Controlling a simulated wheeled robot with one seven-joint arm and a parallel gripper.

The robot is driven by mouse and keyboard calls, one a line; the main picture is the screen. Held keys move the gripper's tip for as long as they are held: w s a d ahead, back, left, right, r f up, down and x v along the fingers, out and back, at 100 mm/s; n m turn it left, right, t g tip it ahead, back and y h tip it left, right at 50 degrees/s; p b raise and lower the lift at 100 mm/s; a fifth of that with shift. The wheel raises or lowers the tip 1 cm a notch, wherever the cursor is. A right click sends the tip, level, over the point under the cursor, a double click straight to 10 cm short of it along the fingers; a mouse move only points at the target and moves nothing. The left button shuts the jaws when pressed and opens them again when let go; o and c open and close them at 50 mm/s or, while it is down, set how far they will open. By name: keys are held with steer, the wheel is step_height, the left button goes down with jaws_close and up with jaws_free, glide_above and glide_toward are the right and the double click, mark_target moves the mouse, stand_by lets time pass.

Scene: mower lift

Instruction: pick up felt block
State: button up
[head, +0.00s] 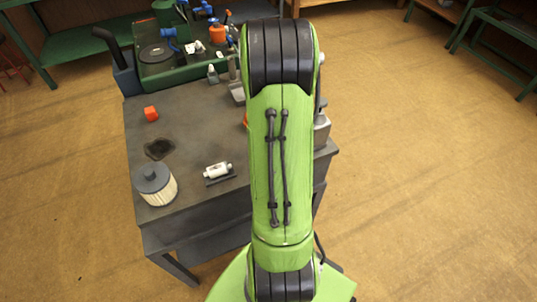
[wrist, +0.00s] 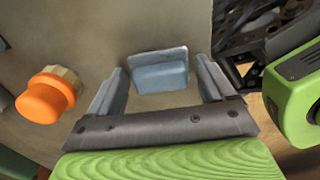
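In the wrist view, a blue-grey block (wrist: 162,77) that looks like the felt block sits on or in front of a thin grey plate, on a grey-brown surface. My gripper (wrist: 160,64) is open, one finger on each side of the block, with gaps between the fingers and the block. I cannot tell how far the block lies beyond the fingertips. In the head view my green arm hides the gripper and the block.
An orange-capped part (wrist: 48,98) lies left of my gripper; dark machinery (wrist: 255,35) is at the right. Open floor lies right.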

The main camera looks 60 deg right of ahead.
steer(key=c, duration=0.8)
steer(key=shift+o, duration=0.2)
step_height(320, 180, up, 10)
steer(key=p, duration=0.3)
